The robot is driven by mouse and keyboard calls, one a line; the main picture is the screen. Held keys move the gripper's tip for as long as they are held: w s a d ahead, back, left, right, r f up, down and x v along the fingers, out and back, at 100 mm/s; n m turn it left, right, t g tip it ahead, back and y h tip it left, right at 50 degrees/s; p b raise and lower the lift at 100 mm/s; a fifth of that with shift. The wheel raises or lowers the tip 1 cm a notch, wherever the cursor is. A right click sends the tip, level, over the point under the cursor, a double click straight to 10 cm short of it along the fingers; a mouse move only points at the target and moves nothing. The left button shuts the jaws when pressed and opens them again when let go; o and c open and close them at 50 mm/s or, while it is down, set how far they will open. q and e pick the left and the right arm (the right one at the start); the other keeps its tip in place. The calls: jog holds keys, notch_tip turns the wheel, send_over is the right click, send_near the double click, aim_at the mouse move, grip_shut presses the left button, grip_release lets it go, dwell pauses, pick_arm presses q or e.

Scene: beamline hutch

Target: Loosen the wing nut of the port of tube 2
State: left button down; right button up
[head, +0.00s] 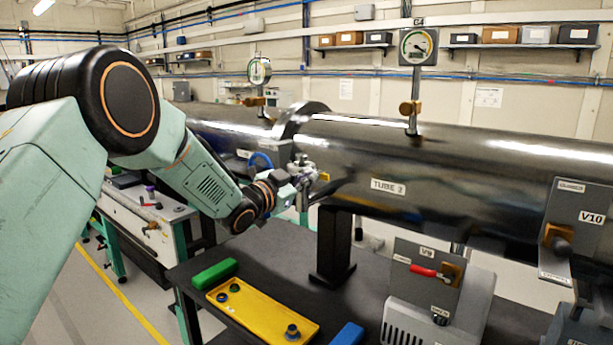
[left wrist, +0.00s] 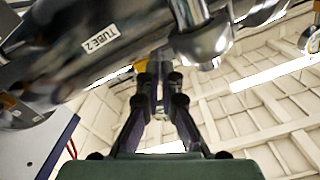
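Tube 2 (head: 440,190) is a long dark glossy cylinder with a "TUBE 2" label; it also shows in the left wrist view (left wrist: 60,75). My left gripper (head: 308,174) is at the tube's near side, left of the label, by a small metal port fitting. A small yellow part (head: 325,177) shows at the fingertips and again in the left wrist view (left wrist: 141,66). There the two dark fingers (left wrist: 159,76) stand a little apart with pale metal between or behind them. I cannot tell whether they touch it. The wing nut is not clearly made out. My right gripper is not seen.
Below is a dark bench (head: 255,255) with a yellow tray (head: 262,312), a green block (head: 214,274) and a blue block (head: 348,334). A black support (head: 333,245) holds the tube. Valve panel V9 (head: 425,275) and panel V10 (head: 575,225) stand to the right. Gauge G4 (head: 417,46) rises above the tube.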

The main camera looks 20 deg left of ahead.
pick_arm(q)
jog(key=n, duration=0.2)
jog(key=n+p, duration=0.1)
jog(key=shift+f+n, duration=0.3)
jog(key=shift+n, duration=0.1)
jog(key=shift+f, duration=0.1)
jog(key=c, duration=2)
grip_release()
jog(key=o, duration=0.4)
jog(key=shift+w, duration=0.15)
jog(key=shift+o, duration=0.2)
jog(key=shift+r, duration=0.2)
jog(key=v, duration=1.2)
